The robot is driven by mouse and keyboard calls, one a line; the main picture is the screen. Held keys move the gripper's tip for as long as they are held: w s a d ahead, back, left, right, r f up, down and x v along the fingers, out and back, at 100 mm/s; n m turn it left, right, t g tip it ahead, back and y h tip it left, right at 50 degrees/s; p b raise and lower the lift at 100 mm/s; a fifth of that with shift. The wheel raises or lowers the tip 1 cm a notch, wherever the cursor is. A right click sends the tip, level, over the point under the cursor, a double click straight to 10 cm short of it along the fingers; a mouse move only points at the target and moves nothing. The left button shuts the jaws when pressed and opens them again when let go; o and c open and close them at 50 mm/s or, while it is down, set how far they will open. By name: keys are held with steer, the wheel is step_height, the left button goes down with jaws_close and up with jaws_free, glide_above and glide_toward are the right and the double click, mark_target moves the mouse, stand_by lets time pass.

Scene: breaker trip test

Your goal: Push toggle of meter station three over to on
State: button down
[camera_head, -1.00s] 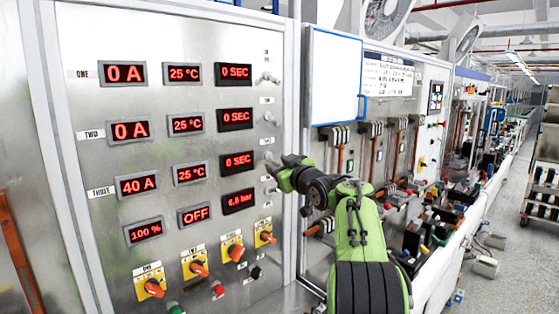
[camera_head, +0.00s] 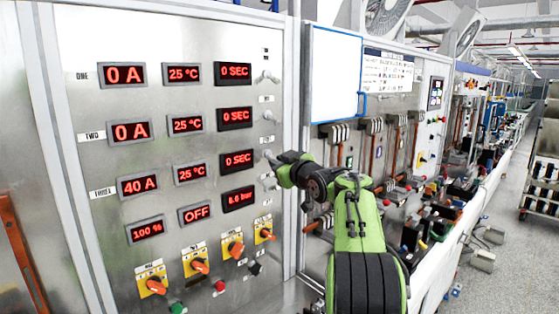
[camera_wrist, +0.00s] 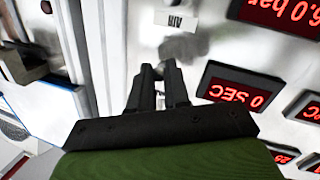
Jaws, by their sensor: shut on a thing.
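The steel panel on the left in the head view carries rows of red displays marked ONE, TWO and THREE. Row THREE reads 40 A (camera_head: 138,184), 25 °C and 0 SEC (camera_head: 238,162). My gripper (camera_head: 270,157) is at the right end of that row, touching the panel's column of small toggles. In the wrist view, my gripper (camera_wrist: 159,72) has its dark fingers close together, shut on the toggle of meter station three. The fingers hide most of that toggle, so its position cannot be told.
Other grey toggles (camera_head: 268,77) stand above, in rows ONE and TWO. Orange rotary knobs (camera_head: 198,266) on yellow plates line the panel's bottom. A vertical frame post (camera_head: 292,130) stands close right of the toggles. A workbench with clutter runs off to the right.

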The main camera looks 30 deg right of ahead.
mark_target(271, 155)
step_height(271, 155, up, 3)
steer(key=g+p, duration=0.4)
steer(key=p, duration=0.6)
steer(key=shift+n, duration=0.4)
steer(key=g+p, duration=0.2)
steer(key=shift+w+r+n+g, duration=0.1)
steer(key=shift+r+n+g, duration=0.2)
steer(key=shift+g, duration=0.1)
steer(key=shift+w+a+r+g, duration=0.1)
steer(key=shift+r+g, duration=0.05)
steer(key=shift+g, duration=0.45)
steer(key=c, duration=1.1)
jaws_free()
steer(key=v, duration=1.5)
steer(key=shift+s+r, duration=0.15)
steer(key=shift+s, duration=0.15)
